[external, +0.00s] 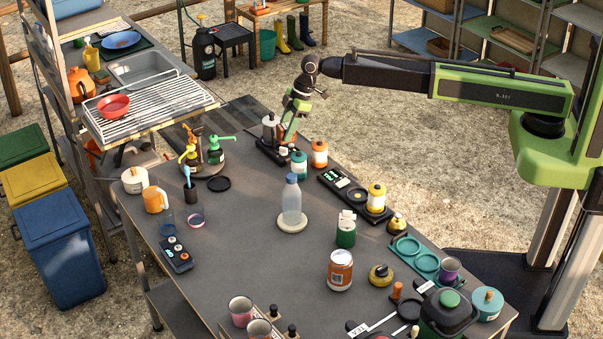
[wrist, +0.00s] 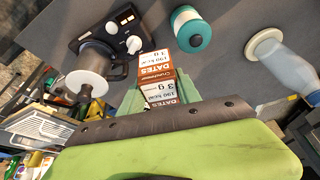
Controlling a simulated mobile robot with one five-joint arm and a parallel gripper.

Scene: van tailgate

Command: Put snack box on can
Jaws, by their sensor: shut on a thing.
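The snack box (wrist: 157,68), a small orange-brown and white carton marked DATES, is held between the green fingers of my gripper (wrist: 160,95) in the wrist view. My gripper (external: 290,128) is shut on it at the far end of the table in the external view, where the box is mostly hidden by the fingers. A copper-coloured can (external: 340,270) with a pale label stands upright on the nearer part of the table, well apart from my gripper. I cannot tell whether the box touches the table.
A black appliance (external: 270,130) is close beside my gripper; it also shows in the wrist view (wrist: 100,58). Teal (external: 299,164) and orange (external: 320,154) canisters stand nearby. A clear bottle (external: 292,202) on a pale disc and a green-based container (external: 346,230) stand between my gripper and the can.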

